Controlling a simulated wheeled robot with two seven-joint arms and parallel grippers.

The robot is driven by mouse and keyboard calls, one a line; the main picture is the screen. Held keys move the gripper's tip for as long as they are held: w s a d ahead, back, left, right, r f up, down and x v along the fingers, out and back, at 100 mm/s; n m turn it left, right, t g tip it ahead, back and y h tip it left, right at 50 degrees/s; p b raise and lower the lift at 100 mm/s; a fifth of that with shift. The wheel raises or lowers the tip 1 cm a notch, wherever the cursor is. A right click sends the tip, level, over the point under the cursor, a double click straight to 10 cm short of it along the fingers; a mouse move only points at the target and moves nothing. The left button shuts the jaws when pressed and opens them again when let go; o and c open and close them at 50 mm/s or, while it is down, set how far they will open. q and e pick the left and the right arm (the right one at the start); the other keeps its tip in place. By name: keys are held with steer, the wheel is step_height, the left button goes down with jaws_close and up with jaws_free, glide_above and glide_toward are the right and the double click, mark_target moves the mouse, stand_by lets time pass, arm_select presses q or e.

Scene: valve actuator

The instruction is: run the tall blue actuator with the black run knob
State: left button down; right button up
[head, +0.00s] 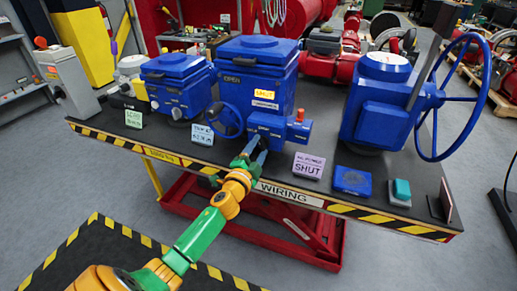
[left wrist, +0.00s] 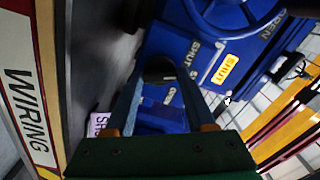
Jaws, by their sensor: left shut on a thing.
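The tall blue actuator (head: 262,65) stands mid-table, with a yellow SHUT label on its front and a handwheel at its left side. My left gripper (head: 256,150) reaches its lower front from the near edge. In the left wrist view the two fingers (left wrist: 160,78) close on a dark round knob (left wrist: 159,66) on the blue housing (left wrist: 185,50). The fingers partly hide the knob, so its marking cannot be read. The yellow SHUT label (left wrist: 230,69) also shows there. My right gripper is not in view.
A smaller blue actuator (head: 177,78) stands to the left and a large blue one (head: 375,105) with a big handwheel to the right. A purple SHUT block (head: 308,167), a blue block (head: 352,181) and a teal button (head: 402,189) sit along the table's front edge.

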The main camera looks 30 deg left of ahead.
arm_select(q)
steer(key=m, duration=0.4)
steer(key=shift+f+m, duration=0.1)
steer(key=shift+m, duration=0.6)
steer(key=shift+c, duration=1.2)
jaws_free()
steer(key=v, duration=0.7)
steer(key=shift+s, duration=0.15)
